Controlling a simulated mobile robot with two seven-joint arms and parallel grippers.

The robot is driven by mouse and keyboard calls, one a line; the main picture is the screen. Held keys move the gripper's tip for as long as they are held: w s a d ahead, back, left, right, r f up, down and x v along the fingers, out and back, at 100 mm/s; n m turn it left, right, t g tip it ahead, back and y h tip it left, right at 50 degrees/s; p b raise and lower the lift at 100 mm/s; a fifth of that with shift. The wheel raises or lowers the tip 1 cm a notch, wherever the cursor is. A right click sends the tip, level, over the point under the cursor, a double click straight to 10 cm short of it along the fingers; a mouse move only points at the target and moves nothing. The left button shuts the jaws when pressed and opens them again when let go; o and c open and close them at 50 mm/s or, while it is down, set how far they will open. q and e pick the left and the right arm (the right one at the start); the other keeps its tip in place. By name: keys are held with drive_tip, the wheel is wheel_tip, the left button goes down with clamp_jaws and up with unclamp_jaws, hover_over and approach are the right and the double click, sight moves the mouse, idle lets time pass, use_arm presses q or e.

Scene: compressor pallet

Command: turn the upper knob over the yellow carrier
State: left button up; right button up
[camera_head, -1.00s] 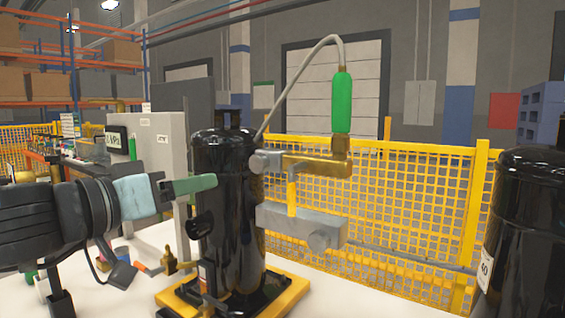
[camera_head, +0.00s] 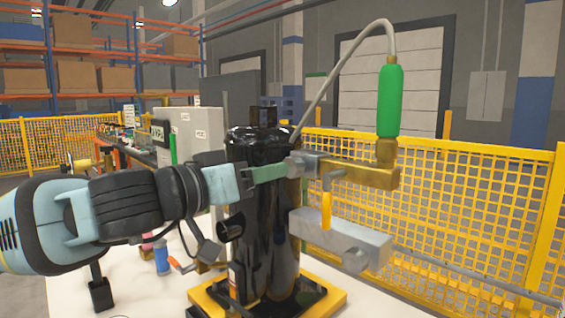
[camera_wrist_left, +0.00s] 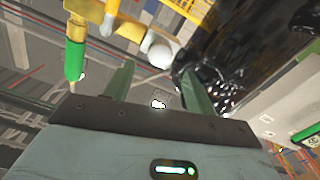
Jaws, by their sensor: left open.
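The upper knob (camera_head: 303,164) is a grey cylinder on the left end of a brass valve body (camera_head: 362,174), above the yellow carrier (camera_head: 325,301). A black compressor cylinder (camera_head: 264,220) stands upright on the carrier. My left gripper (camera_head: 285,169) reaches across the cylinder, its green fingertips close beside the upper knob. In the left wrist view my left gripper (camera_wrist_left: 157,78) is open, with the pale round knob (camera_wrist_left: 160,50) ahead, between the finger directions. Contact cannot be told. My right gripper is not in view.
A green cylinder (camera_head: 389,101) with a curved grey hose rises from the brass body. A lower grey block (camera_head: 340,235) with a round knob (camera_head: 356,261) sits below. Yellow mesh fencing (camera_head: 470,205) stands behind. A blue container (camera_head: 162,257) stands on the white table at left.

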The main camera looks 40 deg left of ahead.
sight(293, 167)
use_arm(q)
drive_tip(key=w, duration=0.2)
drive_tip(key=w+p, duration=0.1)
drive_tip(key=w, duration=0.2)
drive_tip(key=shift+w+d+p, duration=0.25)
drive_tip(key=shift+w+p, duration=0.05)
drive_tip(key=shift+w, duration=0.05)
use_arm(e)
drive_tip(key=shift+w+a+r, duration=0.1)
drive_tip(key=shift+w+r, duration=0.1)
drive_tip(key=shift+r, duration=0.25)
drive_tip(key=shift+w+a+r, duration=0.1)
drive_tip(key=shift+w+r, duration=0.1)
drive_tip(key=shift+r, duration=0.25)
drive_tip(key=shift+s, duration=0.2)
use_arm(q)
drive_tip(key=shift+c, duration=0.9)
drive_tip(key=c, duration=0.8)
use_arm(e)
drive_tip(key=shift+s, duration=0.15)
use_arm(q)
drive_tip(key=shift+f+n, duration=0.15)
drive_tip(key=shift+n, duration=0.15)
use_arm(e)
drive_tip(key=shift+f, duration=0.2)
